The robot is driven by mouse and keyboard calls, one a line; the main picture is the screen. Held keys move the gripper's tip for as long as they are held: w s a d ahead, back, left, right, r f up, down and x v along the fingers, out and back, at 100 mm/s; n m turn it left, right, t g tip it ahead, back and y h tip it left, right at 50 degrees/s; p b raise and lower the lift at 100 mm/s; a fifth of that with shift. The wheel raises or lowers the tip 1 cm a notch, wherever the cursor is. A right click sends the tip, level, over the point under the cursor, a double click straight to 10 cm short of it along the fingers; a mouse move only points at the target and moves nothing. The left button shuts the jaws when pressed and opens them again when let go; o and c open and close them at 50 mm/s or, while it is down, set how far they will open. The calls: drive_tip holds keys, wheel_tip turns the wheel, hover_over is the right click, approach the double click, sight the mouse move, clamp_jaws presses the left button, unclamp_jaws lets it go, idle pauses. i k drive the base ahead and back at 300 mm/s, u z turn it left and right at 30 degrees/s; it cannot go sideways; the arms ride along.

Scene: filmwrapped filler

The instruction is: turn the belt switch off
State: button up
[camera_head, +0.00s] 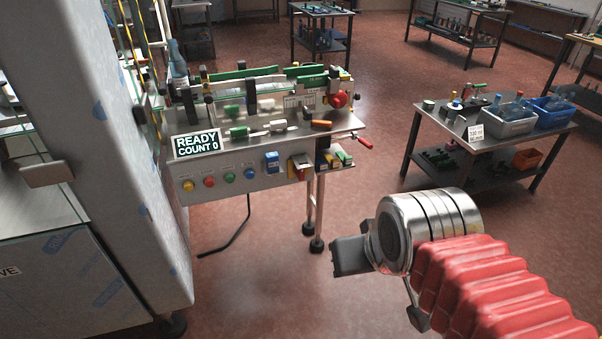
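The filler machine's front panel (230,184) is at the left centre.
A tall grey cabinet (105,120) stands close on the left. A side table (485,140) with blue and grey bins stands at the right. A red-handled lever (362,142) sticks out at the machine's right end. Open red floor lies between machine and table.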

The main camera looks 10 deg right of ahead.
sight(300, 173)
drive_tip(key=u, duration=0.75)
drive_tip(key=i, duration=0.85)
drive_tip(key=u, duration=0.1)
